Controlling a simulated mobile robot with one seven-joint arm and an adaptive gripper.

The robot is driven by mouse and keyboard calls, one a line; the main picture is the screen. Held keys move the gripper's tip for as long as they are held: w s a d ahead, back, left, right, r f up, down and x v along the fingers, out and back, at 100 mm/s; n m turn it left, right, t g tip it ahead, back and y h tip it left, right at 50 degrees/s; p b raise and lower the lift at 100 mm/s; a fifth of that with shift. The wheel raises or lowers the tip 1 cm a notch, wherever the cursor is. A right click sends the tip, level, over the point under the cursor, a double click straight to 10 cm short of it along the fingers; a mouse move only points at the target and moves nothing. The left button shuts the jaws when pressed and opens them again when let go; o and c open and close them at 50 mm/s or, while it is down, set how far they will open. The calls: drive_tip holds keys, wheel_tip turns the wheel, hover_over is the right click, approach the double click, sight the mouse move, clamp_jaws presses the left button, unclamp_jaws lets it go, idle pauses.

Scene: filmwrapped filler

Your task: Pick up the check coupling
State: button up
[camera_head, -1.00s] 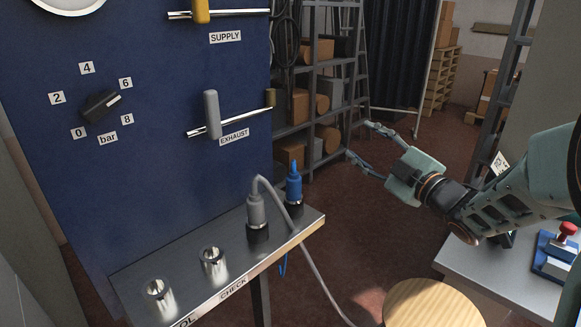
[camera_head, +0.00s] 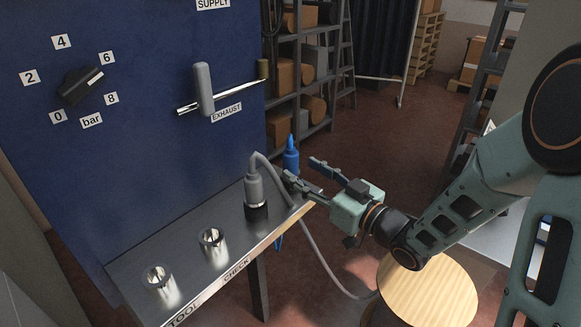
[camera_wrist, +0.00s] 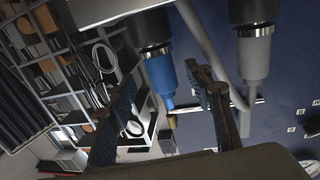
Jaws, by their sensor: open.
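A blue coupling (camera_head: 291,158) stands upright at the right end of a metal shelf. A grey coupling (camera_head: 254,188) with a grey hose stands upright in a dark holder to its left. The shelf edge reads CHECK; I cannot tell which coupling that label names. My gripper (camera_head: 300,170) is open at the shelf's right end, its fingers close beside the blue coupling. In the wrist view the blue coupling (camera_wrist: 160,75) shows between my open fingers (camera_wrist: 160,85), and the grey coupling (camera_wrist: 255,58) is right of them. Contact is not visible; the blue coupling's lower part is hidden by a finger.
Two open metal sockets (camera_head: 212,241) (camera_head: 158,280) stand on the shelf (camera_head: 187,257) to the left. The grey hose (camera_head: 318,250) hangs past the shelf's right edge. A blue panel (camera_head: 150,150) rises behind. A round wooden stool (camera_head: 430,290) stands below my arm.

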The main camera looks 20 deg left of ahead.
sight(296, 165)
drive_tip(key=x, duration=0.5)
drive_tip(key=shift+a+r, duration=0.1)
drive_tip(key=shift+r, duration=0.15)
drive_tip(key=shift+c, duration=0.6)
clamp_jaws()
